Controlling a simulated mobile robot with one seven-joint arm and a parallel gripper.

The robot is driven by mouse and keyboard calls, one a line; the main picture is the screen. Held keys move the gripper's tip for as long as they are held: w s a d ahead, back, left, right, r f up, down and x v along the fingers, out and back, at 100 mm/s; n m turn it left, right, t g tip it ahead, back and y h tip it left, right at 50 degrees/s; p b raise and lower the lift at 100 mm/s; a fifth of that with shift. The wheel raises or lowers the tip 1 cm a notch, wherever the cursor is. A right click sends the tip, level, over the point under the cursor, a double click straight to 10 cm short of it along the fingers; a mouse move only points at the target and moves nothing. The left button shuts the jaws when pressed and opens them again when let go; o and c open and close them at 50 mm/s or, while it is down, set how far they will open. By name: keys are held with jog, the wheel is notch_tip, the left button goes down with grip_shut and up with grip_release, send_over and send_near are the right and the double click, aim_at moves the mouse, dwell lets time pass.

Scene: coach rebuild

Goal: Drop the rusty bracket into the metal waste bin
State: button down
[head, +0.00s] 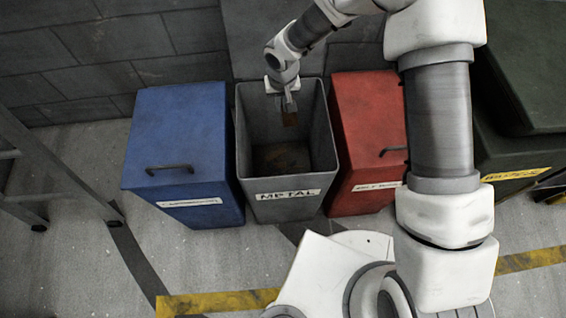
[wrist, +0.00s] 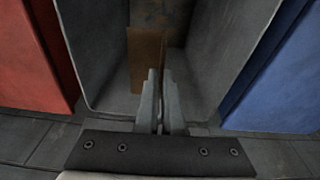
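The grey metal waste bin (head: 287,213) stands open, with a label reading METAL on its front. My gripper (head: 288,104) points down inside the bin's mouth, near its back wall. It is shut on the rusty bracket (head: 291,119), a small brown piece hanging below the fingertips. In the wrist view, the bracket (wrist: 144,62) shows beyond my gripper's close-set fingers (wrist: 160,80), above the bin's floor. The grey bin walls (wrist: 222,50) surround it. The exact contact between fingers and bracket is partly hidden.
A closed blue bin (head: 180,125) stands against the left side and a closed red bin (head: 366,115) against the right. A dark green container (head: 510,155) is farther right. A ladder-like frame (head: 45,160) stands at the left. The bin's floor (head: 280,158) looks brownish.

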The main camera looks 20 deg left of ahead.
jog(key=shift+f+b, duration=0.65)
jog(key=shift+f, duration=0.85)
jog(key=c, duration=1)
grip_release()
jog(key=shift+o, duration=0.2)
notch_tip(320, 180, up, 17)
jog(key=s+d+p, duration=0.1)
jog(key=s+p, duration=0.1)
jog(key=p, duration=0.3)
jog(key=shift+s+d+r, duration=0.15)
jog(key=shift+d, duration=0.05)
